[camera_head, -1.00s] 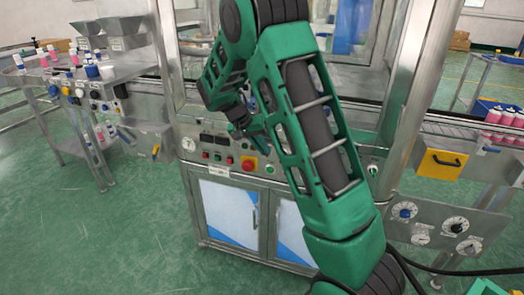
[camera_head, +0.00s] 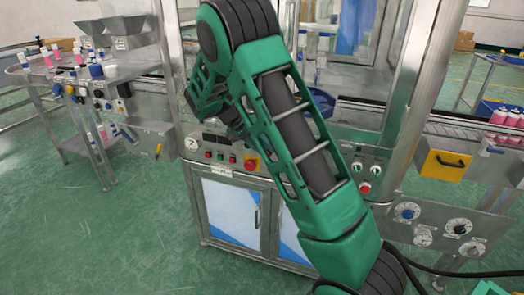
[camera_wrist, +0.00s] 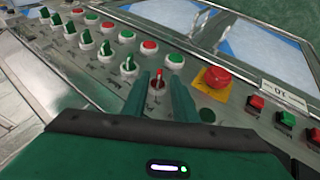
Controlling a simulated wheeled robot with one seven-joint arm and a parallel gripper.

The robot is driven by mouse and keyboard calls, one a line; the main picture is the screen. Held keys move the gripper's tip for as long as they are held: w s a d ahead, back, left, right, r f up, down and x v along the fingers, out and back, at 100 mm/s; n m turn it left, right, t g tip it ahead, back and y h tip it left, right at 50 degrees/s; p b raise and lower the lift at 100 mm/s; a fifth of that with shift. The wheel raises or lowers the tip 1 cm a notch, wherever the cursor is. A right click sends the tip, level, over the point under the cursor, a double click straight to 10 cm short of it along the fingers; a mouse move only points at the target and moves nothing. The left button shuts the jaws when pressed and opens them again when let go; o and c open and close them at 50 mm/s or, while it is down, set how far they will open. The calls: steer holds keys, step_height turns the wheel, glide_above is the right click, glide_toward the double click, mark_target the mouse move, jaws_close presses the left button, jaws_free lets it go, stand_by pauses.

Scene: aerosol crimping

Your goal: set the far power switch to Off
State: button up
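The machine's control panel shows in the wrist view (camera_wrist: 245,100) and, partly behind my arm, in the head view (camera_head: 225,147). In the wrist view a red-handled switch on a pale round base (camera_wrist: 157,84) appears between the tips of my gripper's two green fingers. My gripper (camera_wrist: 159,92) is open, with a gap around this switch; I cannot tell whether either finger touches it. Several green-handled switches (camera_wrist: 130,67) stand in rows to its left. The head view does not show the fingers, and no readable label tells which switch is the far power switch.
A red emergency-stop button on a yellow base (camera_wrist: 214,82) sits just right of the fingers. Red and green push buttons (camera_wrist: 285,118) lie further right. Several red and green round buttons (camera_wrist: 149,47) lie behind. In the head view, a bottle-laden side table (camera_head: 75,75) stands left.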

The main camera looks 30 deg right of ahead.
steer(key=v, duration=1)
steer(key=shift+a+r, duration=0.25)
steer(key=shift+r, duration=0.05)
steer(key=shift+d, duration=0.1)
steer(key=s+d+r+n+y, duration=0.15)
steer(key=s+d, duration=0.25)
steer(key=s, duration=0.5)
steer(key=s+d+r+m+y, duration=0.1)
steer(key=s+d+r+y, duration=0.2)
steer(key=s, duration=0.7)
steer(key=s+a+f+n+t+y, duration=0.1)
steer(key=s+a+f, duration=0.1)
steer(key=s, duration=0.8)
steer(key=s+a+f+n+y, duration=0.1)
steer(key=s+a+f+y, duration=0.1)
steer(key=s, duration=0.9)
steer(key=shift+a+f+t, duration=0.4)
steer(key=shift+a+f, duration=0.1)
steer(key=shift+a, duration=0.55)
